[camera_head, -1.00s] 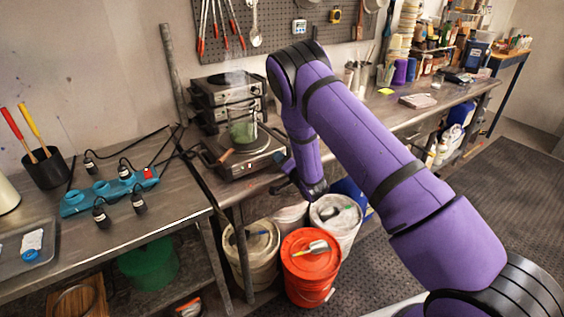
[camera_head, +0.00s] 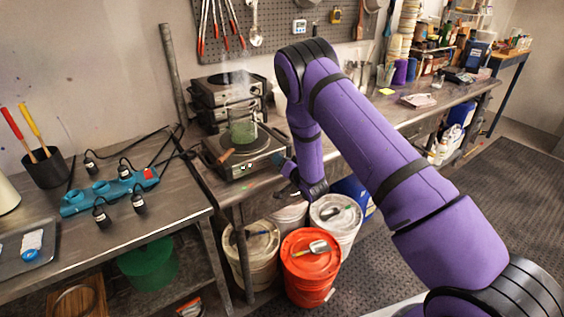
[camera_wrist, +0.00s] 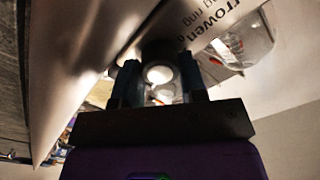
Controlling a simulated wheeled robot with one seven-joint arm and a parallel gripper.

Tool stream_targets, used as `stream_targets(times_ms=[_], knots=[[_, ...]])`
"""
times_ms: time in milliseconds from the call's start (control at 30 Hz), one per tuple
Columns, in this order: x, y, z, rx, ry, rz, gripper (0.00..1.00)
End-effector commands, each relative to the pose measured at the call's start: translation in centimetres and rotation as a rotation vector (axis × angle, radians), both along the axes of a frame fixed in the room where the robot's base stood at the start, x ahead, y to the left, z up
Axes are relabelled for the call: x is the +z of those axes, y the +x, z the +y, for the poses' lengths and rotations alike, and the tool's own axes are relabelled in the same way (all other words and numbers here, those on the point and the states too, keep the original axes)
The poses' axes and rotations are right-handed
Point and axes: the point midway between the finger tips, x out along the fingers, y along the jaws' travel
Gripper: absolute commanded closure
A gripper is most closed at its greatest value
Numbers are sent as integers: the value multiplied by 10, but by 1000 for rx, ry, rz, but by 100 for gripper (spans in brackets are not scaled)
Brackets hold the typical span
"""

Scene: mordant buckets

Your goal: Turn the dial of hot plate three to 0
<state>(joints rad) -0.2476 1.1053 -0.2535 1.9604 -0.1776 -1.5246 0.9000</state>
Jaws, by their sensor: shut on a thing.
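The front hot plate (camera_head: 233,167) is a low metal box on the middle bench, with a glass beaker of green liquid (camera_head: 241,131) on it. In the wrist view, the two blue fingers of my gripper (camera_wrist: 158,82) are shut on a round dark knob with a pale face (camera_wrist: 159,74). A metal panel with printed lettering (camera_wrist: 205,22) lies right behind the knob. I cannot read the dial's setting or the plate's number.
More hot plates (camera_head: 207,93) are stacked behind. A wooden handle (camera_head: 227,153) lies by the beaker. A blue power strip (camera_head: 108,192) with cords is on the left bench. An orange bucket (camera_head: 310,262) and white buckets stand below my gripper.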

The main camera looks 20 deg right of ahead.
Motion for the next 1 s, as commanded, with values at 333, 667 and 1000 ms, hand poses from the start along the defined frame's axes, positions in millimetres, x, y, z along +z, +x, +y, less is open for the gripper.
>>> stream_targets(times_ms=[333, 667, 1000], knots=[[0, 0, 0, 0, -313, -101, 85], [-1, -1, 0, 1, -612, -197, 85], [-1, -1, 0, 1, -921, -296, 85]])
